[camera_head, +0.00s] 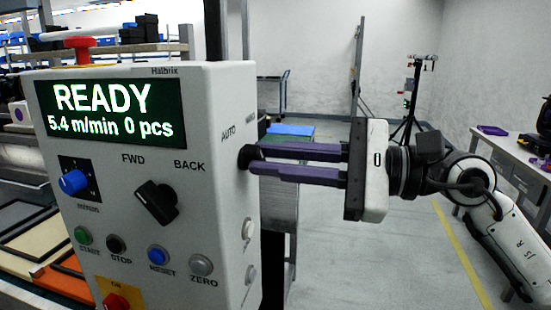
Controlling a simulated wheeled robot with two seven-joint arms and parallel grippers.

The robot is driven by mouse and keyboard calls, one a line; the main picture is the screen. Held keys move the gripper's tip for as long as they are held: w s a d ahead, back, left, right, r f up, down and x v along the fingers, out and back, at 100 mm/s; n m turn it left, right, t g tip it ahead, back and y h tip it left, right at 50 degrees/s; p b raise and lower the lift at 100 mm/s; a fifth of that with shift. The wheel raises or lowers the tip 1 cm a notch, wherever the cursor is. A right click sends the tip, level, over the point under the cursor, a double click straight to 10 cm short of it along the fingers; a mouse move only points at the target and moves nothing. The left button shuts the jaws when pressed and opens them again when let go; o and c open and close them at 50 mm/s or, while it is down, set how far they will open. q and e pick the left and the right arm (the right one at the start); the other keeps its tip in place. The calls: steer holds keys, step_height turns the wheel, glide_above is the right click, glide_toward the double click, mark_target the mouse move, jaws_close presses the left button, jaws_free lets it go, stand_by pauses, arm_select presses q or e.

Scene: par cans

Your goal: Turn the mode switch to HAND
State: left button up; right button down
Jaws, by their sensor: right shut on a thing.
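The control box (215,90) stands at the left, its screen (110,110) reading READY, 5.4 m/min, 0 pcs. On its right side face is the black mode switch (245,157), with AUTO printed up and left of it and a second label, too small to read surely, up and right. My right gripper (252,160) reaches in from the right with two long purple fingers. Their tips are shut on the mode switch and hide part of it, so its exact pointing is hard to tell. My left gripper is not in view.
The front face has a black FWD/BACK knob (157,202), a blue knob (74,182) and several push buttons. A red mushroom button (83,50) stands on top. Two pale knobs (248,229) sit below the mode switch.

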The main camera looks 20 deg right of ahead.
steer(key=m, duration=0.3)
steer(key=shift+w+r+m+p, duration=0.1)
steer(key=shift+m+p, duration=0.3)
steer(key=m+p, duration=0.1)
steer(key=m, duration=0.2)
steer(key=shift+m, duration=0.3)
steer(key=shift+d+m+p, duration=0.1)
steer(key=shift+m+p, duration=0.55)
steer(key=shift+m, duration=0.25)
steer(key=m+p, duration=0.2)
steer(key=m, duration=0.1)
steer(key=shift+w+r, duration=0.1)
arm_select(q)
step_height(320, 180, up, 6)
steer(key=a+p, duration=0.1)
steer(key=p, duration=0.1)
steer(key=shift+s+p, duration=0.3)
steer(key=shift+p, duration=0.05)
arm_select(e)
steer(key=shift+m, duration=1.9)
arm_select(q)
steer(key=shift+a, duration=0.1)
arm_select(e)
steer(key=shift+f, duration=0.2)
steer(key=c, duration=1.7)
jaws_free()
